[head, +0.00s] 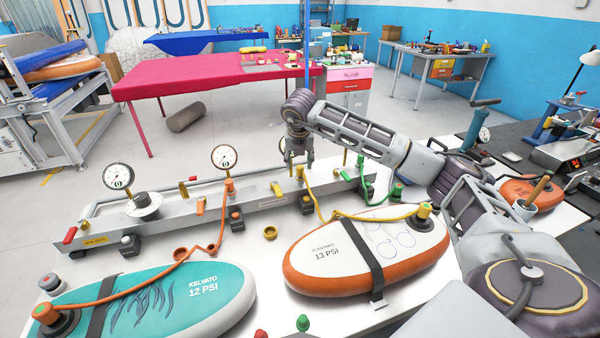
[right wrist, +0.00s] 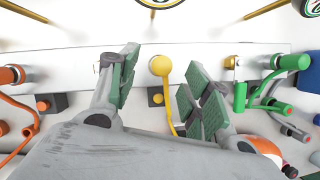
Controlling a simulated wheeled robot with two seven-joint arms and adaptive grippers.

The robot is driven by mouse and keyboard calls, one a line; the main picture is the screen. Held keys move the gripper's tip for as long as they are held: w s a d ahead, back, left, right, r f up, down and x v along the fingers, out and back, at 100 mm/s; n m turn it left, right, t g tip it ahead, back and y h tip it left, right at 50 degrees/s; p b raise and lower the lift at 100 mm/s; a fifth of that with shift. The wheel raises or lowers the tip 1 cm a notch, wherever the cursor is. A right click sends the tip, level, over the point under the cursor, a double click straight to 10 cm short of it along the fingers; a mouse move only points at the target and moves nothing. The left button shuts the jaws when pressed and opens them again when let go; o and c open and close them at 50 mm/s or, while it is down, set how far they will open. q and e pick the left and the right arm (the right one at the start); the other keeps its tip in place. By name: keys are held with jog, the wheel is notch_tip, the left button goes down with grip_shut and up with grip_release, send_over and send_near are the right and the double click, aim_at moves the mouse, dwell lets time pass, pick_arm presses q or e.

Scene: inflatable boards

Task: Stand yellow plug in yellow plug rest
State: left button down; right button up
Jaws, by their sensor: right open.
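The yellow plug (head: 300,173) sits at the grey manifold rail (head: 240,203), with a yellow hose (head: 318,207) running from it to the yellow fitting (head: 424,210) on the orange-edged white board. In the right wrist view the yellow plug (right wrist: 161,66) shows between the green-padded fingers of my right gripper (right wrist: 163,82), which are apart and not closed on it. In the head view my right gripper (head: 297,158) hangs over the rail at the plug. A yellow ring-shaped cup (head: 270,232), apparently the yellow plug rest, stands empty on the white table. My left gripper is not in view.
An orange cup (head: 181,253) and an orange hose (head: 130,291) lie left of the yellow cup. The teal board (head: 150,300) and the white board (head: 350,255) flank the front. A green plug (head: 361,162) is right of my gripper; gauges (head: 224,157) rise behind the rail.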

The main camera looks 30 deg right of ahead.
aim_at(300, 166)
jog(key=shift+d+f, duration=0.1)
jog(key=shift+f, duration=0.35)
jog(key=x, duration=0.3)
jog(key=shift+d+f, duration=0.15)
jog(key=shift+f, duration=0.1)
jog(key=shift+w+f, duration=0.2)
jog(key=shift+f, duration=0.15)
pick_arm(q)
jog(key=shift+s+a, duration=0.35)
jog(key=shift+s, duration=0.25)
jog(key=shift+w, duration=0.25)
pick_arm(e)
grip_shut()
jog(key=shift+r, duration=0.2)
